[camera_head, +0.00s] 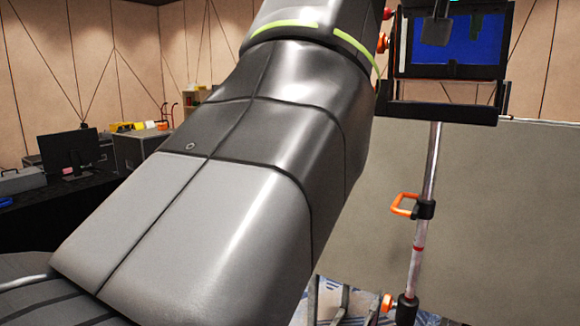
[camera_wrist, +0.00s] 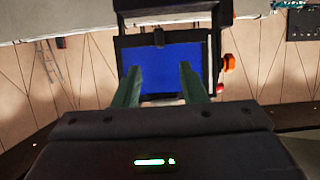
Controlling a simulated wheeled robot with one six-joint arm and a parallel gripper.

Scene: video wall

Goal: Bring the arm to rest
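My arm (camera_head: 230,170) crosses the middle of the head view, rising from lower left to the top centre and hiding much behind it. Beyond the fingers is a blue screen panel (camera_wrist: 170,75) in a black frame (camera_wrist: 170,15).
A metal pole (camera_head: 428,180) with an orange handle (camera_head: 402,203) stands below the frame. A large grey panel (camera_head: 500,220) fills the right behind it. At left, a monitor (camera_head: 70,152) and cases stand on a dark table (camera_head: 60,208). A red hand truck (camera_head: 172,112) is farther back.

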